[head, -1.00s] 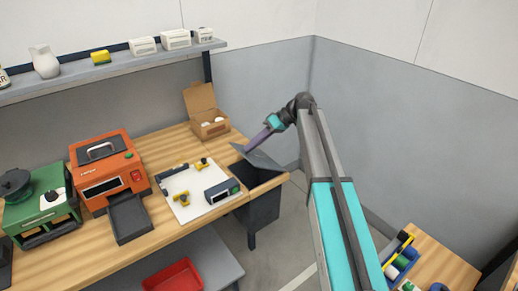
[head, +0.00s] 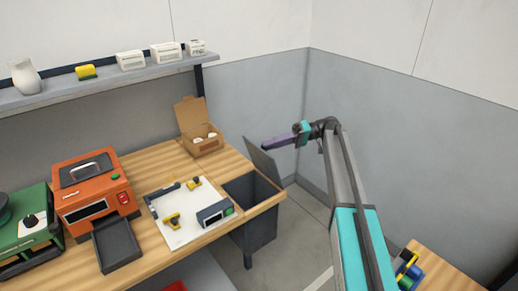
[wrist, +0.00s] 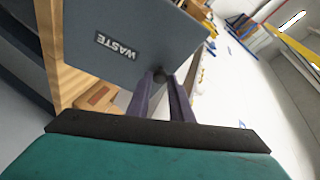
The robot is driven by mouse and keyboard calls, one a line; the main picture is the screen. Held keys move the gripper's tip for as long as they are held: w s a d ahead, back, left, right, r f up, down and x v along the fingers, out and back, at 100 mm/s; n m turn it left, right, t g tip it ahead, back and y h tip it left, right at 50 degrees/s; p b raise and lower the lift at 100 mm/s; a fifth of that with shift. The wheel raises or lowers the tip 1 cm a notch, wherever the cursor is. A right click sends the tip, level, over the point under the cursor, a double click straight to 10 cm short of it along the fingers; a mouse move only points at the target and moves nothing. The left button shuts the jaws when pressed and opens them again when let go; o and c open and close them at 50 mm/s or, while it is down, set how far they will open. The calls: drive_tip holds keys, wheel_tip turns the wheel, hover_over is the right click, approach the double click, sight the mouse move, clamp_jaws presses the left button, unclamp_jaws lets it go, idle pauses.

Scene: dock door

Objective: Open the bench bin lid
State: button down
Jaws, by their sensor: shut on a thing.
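The bench bin (head: 260,228) is a dark grey box set in the right end of the wooden bench. Its grey lid (head: 263,162) stands steeply raised along the bin's right side, and the bin's opening shows. In the wrist view the lid (wrist: 125,42) carries a "WASTE" label, with a small dark knob (wrist: 160,76) near its edge. My gripper (head: 267,146) reaches in from the right to the top of the lid. In the wrist view its purple fingers (wrist: 160,88) are shut on the knob.
A white board (head: 190,212) with yellow clamps and a small device lies left of the bin. An open cardboard box (head: 201,140) stands behind. An orange machine (head: 92,190) is further left. Grey walls close off the back and right.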

drive_tip(key=shift+w+d+f+g+y, duration=0.25)
drive_tip(key=shift+w+d+g+y, duration=0.2)
drive_tip(key=shift+d, duration=0.2)
drive_tip(key=c, duration=1.6)
unclamp_jaws()
drive_tip(key=shift+r, duration=0.1)
drive_tip(key=shift+r, duration=0.1)
